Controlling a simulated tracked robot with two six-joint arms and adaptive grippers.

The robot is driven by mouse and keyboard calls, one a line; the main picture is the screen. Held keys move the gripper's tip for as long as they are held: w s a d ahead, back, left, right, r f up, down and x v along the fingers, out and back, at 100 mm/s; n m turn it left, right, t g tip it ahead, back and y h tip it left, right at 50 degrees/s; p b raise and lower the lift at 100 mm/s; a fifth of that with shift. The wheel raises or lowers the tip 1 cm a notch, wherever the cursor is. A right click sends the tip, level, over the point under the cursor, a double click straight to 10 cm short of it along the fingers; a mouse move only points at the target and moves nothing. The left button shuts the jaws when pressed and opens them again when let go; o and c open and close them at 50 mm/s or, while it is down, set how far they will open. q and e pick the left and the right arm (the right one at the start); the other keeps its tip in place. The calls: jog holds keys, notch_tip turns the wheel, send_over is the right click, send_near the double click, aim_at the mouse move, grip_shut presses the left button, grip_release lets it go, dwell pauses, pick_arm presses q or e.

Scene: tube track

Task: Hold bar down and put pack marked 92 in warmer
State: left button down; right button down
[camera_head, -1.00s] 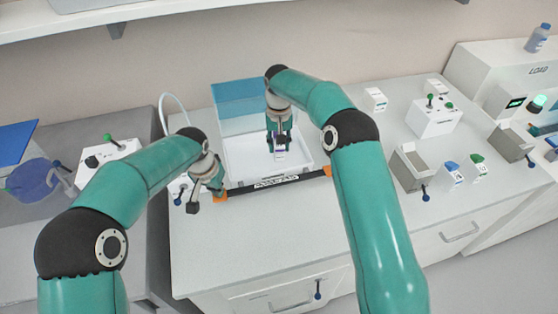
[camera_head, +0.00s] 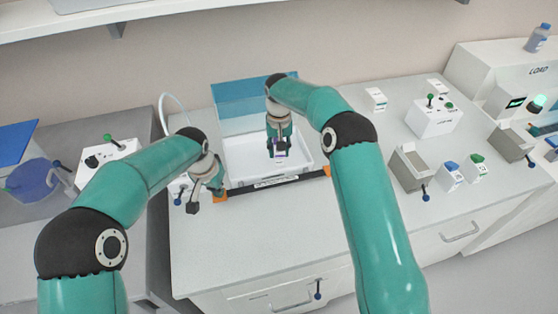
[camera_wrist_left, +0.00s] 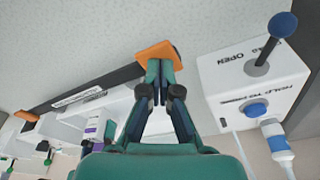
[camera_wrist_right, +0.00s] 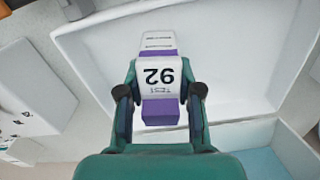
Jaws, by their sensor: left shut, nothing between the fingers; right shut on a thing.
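The warmer is a white open tray (camera_head: 240,168) with a raised clear blue lid (camera_head: 240,105). A black bar (camera_head: 243,191) with a white label and orange ends runs along its front edge. My left gripper (camera_head: 217,190) is shut and empty, its fingertips at the bar's left orange end (camera_wrist_left: 157,55); the left wrist view shows them pressed together there. My right gripper (camera_head: 279,152) is shut on the white and purple pack marked 92 (camera_wrist_right: 160,80), holding it inside the tray's walls. Whether the pack touches the tray floor is unclear.
A white control box (camera_wrist_left: 255,80) with a blue-knobbed lever stands beside the bar's left end. Right of the tray are a grey open bin (camera_head: 409,168), small white packs (camera_head: 452,175) and a switch box (camera_head: 434,118). The counter front is clear.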

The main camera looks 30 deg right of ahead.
jog(key=shift+f, duration=0.25)
jog(key=c, duration=0.7)
grip_release()
jog(key=shift+r, duration=0.1)
notch_tip(320, 180, up, 12)
jog(key=shift+f, duration=0.15)
jog(key=shift+s, duration=0.1)
